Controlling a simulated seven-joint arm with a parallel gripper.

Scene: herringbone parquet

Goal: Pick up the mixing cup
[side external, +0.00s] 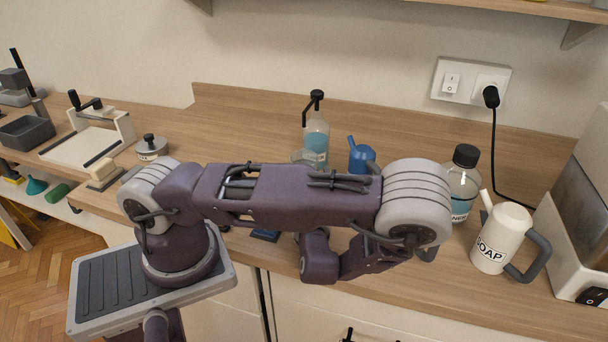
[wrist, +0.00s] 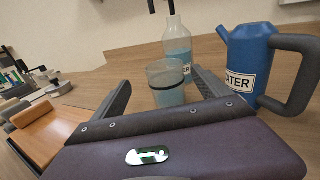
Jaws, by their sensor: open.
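The mixing cup (wrist: 166,88) is a clear, bluish tumbler with a dark band, standing upright on the wooden counter. In the wrist view it shows between the two dark fingers of my gripper (wrist: 161,78), which are apart with nothing clamped. The cup's lower part is hidden behind the gripper body, and I cannot tell how deep it lies between the fingers. In the side view only a pale bit of the cup's rim (side external: 302,157) shows above my arm, and my gripper's fingers are hidden behind the arm.
A pump bottle of blue liquid (wrist: 177,45) stands close behind the cup. The blue WATER can (wrist: 245,58) is just right of the gripper. A black-capped bottle (side external: 461,187) and white SOAP can (side external: 500,238) stand farther right. A wooden block (wrist: 52,128) lies left.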

